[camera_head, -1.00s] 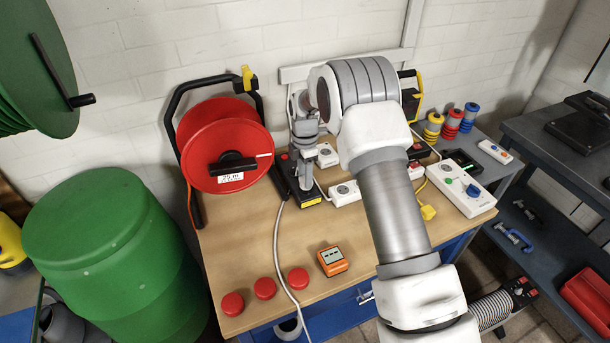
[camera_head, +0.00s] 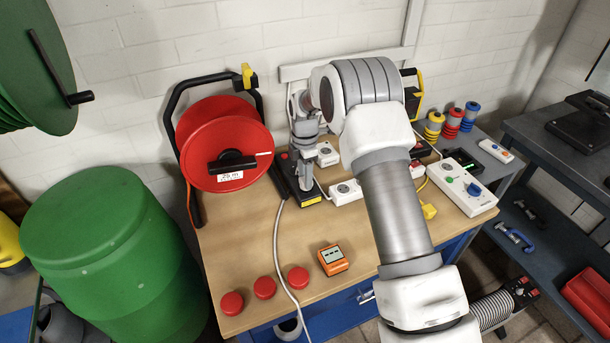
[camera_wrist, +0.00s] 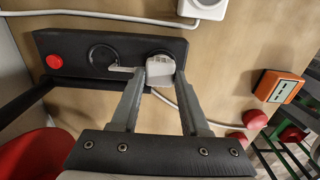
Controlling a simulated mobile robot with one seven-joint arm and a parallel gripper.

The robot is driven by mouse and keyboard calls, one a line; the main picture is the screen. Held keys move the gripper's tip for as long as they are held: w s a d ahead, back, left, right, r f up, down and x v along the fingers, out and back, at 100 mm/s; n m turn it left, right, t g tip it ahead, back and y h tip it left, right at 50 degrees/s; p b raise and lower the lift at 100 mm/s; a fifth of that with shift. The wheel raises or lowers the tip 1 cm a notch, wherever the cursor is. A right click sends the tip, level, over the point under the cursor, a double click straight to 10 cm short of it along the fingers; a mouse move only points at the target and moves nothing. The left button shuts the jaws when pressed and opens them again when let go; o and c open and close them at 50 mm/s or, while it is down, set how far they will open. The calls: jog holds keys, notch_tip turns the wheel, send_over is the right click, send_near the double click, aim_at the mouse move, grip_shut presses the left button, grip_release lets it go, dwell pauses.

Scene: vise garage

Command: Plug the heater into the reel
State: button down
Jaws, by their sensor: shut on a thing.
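The red cable reel (camera_head: 224,135) stands at the back left of the workbench in a black frame. Beside it lies a black socket panel (camera_wrist: 72,55), with a red button and two round sockets in the wrist view. My gripper (camera_wrist: 160,78) is shut on a white plug (camera_wrist: 161,66). The plug is over the right-hand round socket and covers much of it; I cannot tell whether it is fully seated. A pale cable (camera_head: 276,240) runs from near the gripper over the bench's front edge. The heater cannot be made out. My gripper also shows in the head view (camera_head: 306,186).
White socket blocks (camera_head: 346,192) lie right of my gripper. A yellow plug (camera_head: 429,211) and a white control box (camera_head: 462,188) are farther right. An orange meter (camera_head: 332,259) and three red knobs (camera_head: 265,288) lie at the front. A green barrel (camera_head: 105,255) stands left.

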jog(key=shift+f, duration=0.3)
jog(key=shift+c, duration=1.6)
grip_release()
notch_tip(320, 180, up, 18)
jog(key=b, duration=0.1)
jog(key=shift+f, duration=0.25)
